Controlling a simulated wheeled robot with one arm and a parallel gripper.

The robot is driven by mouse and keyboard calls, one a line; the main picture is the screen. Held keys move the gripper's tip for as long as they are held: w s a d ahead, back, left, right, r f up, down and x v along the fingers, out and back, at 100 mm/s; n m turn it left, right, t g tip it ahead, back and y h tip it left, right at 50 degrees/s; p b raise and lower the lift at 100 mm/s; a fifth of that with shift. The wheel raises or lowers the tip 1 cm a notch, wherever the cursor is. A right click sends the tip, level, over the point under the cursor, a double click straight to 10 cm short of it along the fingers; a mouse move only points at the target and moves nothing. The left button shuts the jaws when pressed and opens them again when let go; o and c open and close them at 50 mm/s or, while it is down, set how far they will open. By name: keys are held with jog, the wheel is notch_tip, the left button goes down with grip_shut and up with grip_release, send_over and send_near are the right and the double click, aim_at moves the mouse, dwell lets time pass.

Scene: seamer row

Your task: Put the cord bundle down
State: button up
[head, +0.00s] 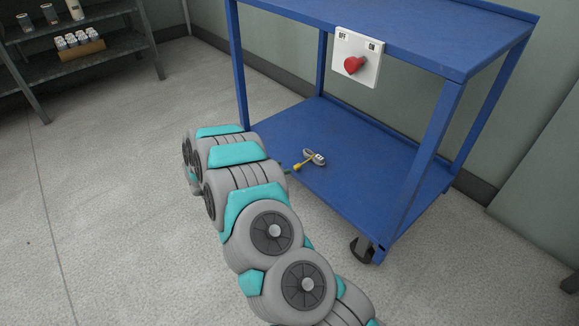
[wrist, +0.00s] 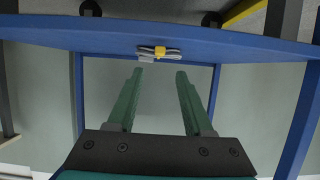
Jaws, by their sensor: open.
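The cord bundle (head: 314,157) is a small pale coil with a yellow plug end. It lies on the lower blue shelf (head: 345,165) of the cart, near its left edge. In the wrist view, which looks upside down, the bundle (wrist: 146,56) with its yellow part shows against the shelf, just beyond the fingertips. My gripper (wrist: 160,72) is open, its two green fingers apart with nothing held between them. In the head view my arm hides most of the gripper; only a bit of green shows beside the bundle.
The cart's upper shelf (head: 400,30) overhangs the lower one and carries a white OFF/ON switch plate (head: 357,57) with a red knob. Blue corner posts frame the opening. A grey rack (head: 85,60) with cans stands at the back left. Floor on the left is clear.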

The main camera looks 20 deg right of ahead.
jog(key=w+a+r+n+t+y, duration=0.25)
jog(key=w+a+r+y, duration=0.2)
jog(key=a+r, duration=0.35)
jog(key=w+a+r+n+t+y, duration=0.2)
jog(key=w+a+r+t+y, duration=0.15)
jog(key=a+r+y, duration=0.4)
jog(key=s+a+r+n+g+y, duration=0.1)
jog(key=s+a+r+n+y, duration=0.35)
jog(key=s+a+r, duration=0.55)
jog(key=s+n+g+y, duration=0.1)
jog(key=s+n+g, duration=0.35)
jog(key=s, duration=1.15)
jog(key=s+d+g+h, duration=0.1)
jog(key=s+d, duration=0.4)
jog(key=s, duration=0.5)
jog(key=s+d+f+g+h, duration=0.1)
jog(key=s+d, duration=0.4)
jog(key=s, duration=0.5)
jog(key=s+d+f+g+h, duration=0.1)
jog(key=s+d+g, duration=0.4)
jog(key=s, duration=0.6)
jog(key=shift+d+h, duration=0.55)
jog(key=shift+h, duration=0.3)
